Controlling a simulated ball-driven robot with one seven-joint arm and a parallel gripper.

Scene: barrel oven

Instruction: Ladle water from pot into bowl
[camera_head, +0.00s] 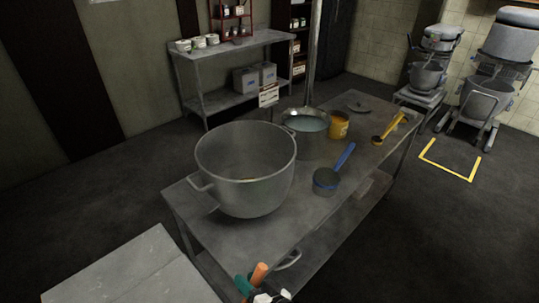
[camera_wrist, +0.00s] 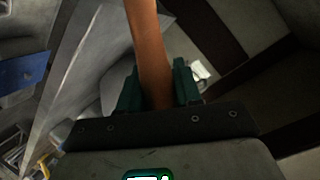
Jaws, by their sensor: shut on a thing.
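A large grey metal vessel with side handles (camera_head: 210,178) stands on the near left part of the metal table. A smaller metal vessel (camera_head: 308,147) stands behind it, with pale bluish water (camera_head: 306,123) inside. I cannot tell for sure which is the pot and which the bowl. My gripper (camera_head: 256,283) is low at the front of the table, near its edge. Its green fingers are shut on an orange-brown handle (camera_head: 260,271), which also shows between the fingers in the wrist view (camera_wrist: 148,45). The handle's far end is not clearly visible, so I cannot confirm it is a ladle.
A blue-handled pan (camera_head: 326,181), a yellow can (camera_head: 338,125), a yellow-handled utensil (camera_head: 390,127) and a flat lid (camera_head: 358,106) occupy the table's right side. Another grey surface (camera_head: 130,270) lies at lower left. Shelving (camera_head: 235,60) stands behind. The table's front left is bare.

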